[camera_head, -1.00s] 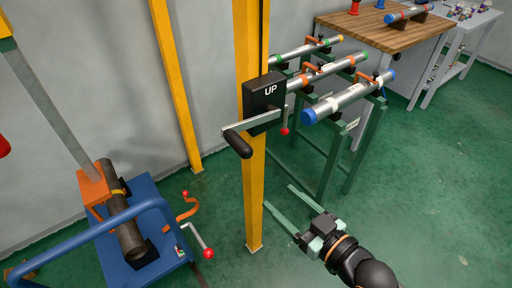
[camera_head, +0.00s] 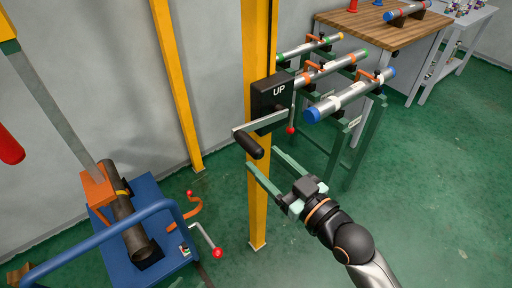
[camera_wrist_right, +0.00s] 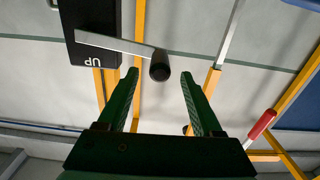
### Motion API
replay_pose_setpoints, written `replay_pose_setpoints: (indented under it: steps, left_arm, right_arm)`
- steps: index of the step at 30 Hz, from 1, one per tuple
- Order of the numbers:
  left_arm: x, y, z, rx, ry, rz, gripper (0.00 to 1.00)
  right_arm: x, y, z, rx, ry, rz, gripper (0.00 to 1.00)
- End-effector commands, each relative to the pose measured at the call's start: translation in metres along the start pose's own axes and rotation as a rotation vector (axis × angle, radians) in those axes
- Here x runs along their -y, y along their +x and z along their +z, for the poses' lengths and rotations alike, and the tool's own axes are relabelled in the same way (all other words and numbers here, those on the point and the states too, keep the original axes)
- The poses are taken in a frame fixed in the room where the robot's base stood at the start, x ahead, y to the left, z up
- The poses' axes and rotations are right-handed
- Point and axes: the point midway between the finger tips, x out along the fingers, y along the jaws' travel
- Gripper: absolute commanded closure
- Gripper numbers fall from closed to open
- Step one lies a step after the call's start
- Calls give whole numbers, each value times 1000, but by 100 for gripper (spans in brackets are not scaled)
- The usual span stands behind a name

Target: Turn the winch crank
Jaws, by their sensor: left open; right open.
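The winch is a black box (camera_head: 268,94) marked UP, mounted on a yellow post (camera_head: 258,205). Its crank has a flat grey arm (camera_head: 266,121) pointing left and a black grip (camera_head: 249,145) at the end. My right gripper (camera_head: 264,158) is open and empty just below the grip, its fingers pointing up and left. In the right wrist view the grip (camera_wrist_right: 159,66) shows end-on, in line with the gap between the open fingers (camera_wrist_right: 159,75) and beyond their tips. It appears apart from both fingers. My left gripper is not in view.
Behind the post, a green rack (camera_head: 340,140) holds several pipes; a small red-knobbed lever (camera_head: 291,130) hangs beside the winch. A blue cart (camera_head: 150,205) with a clamped dark pipe (camera_head: 128,215) stands left. A wooden bench (camera_head: 385,38) is at the back. Floor at right is clear.

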Motion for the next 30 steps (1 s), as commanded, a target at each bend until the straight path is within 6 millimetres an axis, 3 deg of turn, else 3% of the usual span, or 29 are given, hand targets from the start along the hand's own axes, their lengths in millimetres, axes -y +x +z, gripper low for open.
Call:
replay_pose_setpoints:
  steps: [3,9,20,30]
  left_arm:
    - [0,-2,-2,0,0,0,38]
    - [0,-3,-3,0,0,0,38]
    - [0,-3,-3,1,0,0,38]
    - [0,-3,-3,1,0,0,38]
  right_arm:
    - [0,22,-2,-1,0,-1,33]
    - [0,40,0,1,0,0,33]
    - [0,43,1,1,-1,0,34]
    - [0,43,1,2,-1,0,72]
